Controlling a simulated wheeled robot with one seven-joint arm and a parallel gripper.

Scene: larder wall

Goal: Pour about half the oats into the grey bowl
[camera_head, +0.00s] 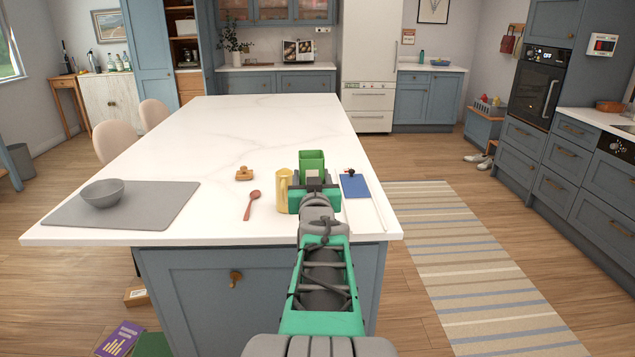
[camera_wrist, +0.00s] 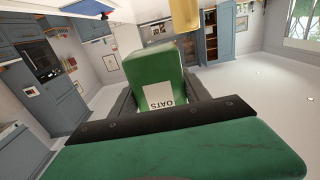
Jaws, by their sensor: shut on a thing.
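The green oats box (camera_head: 312,160) is between the fingers of my gripper (camera_head: 315,185), above or on the right part of the white island. In the wrist view the oats box (camera_wrist: 158,80) shows its white "OATS" label, with a dark finger on each side; my gripper (camera_wrist: 158,98) is shut on it. Whether the box touches the worktop I cannot tell, and its contents are hidden. The grey bowl (camera_head: 103,194) stands upright on a grey mat (camera_head: 150,205) at the island's left front, well left of my gripper. The inside of the bowl looks empty.
A yellow jug (camera_head: 284,192) stands just left of my gripper. A reddish spoon (camera_head: 252,204) and a small wooden object (camera_head: 244,174) lie between it and the mat. A blue board (camera_head: 355,187) with a small dark item lies right. The island's back is clear.

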